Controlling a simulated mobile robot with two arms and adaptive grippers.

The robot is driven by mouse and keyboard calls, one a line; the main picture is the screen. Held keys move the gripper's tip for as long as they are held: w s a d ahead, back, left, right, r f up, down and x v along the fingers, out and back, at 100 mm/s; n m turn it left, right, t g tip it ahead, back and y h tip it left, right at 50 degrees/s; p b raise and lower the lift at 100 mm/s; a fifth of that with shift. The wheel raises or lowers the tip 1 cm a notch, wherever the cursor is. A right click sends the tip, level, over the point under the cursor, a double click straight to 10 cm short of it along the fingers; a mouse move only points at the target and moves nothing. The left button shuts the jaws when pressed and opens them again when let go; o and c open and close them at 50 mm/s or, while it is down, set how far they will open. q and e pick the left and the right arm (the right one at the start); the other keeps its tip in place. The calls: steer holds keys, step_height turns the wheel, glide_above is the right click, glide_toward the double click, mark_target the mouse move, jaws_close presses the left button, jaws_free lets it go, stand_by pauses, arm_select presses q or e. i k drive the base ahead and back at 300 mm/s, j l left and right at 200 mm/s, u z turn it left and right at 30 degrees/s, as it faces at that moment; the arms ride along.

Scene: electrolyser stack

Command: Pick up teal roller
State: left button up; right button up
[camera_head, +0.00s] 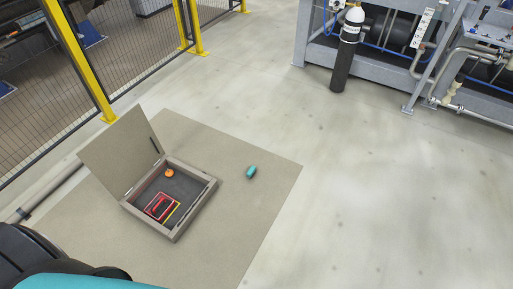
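The teal roller (251,172) is a small teal cylinder with a darker end. It lies on a beige mat (272,208) on the floor, a little to the right of an open box (203,205) and apart from it. Neither of my grippers shows in this view. Only a dark and teal part of my own body shows at the bottom left.
The box has its lid (120,148) raised on the left; inside are an orange object (169,173) and a red-framed item (161,206). A yellow-posted fence (77,60) runs at the left. A gas cylinder (346,52) and machinery stand at the back right. Floor at right is clear.

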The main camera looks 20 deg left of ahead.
mark_target(249, 174)
steer(key=i+l+u, duration=0.1)
steer(key=i+u, duration=0.35)
steer(key=i+l+u, duration=0.25)
steer(key=i+u, duration=0.25)
steer(key=i+l+u, duration=0.25)
steer(key=u, duration=0.2)
steer(key=i+l+u, duration=0.25)
steer(key=l+u, duration=0.25)
steer(key=l, duration=0.15)
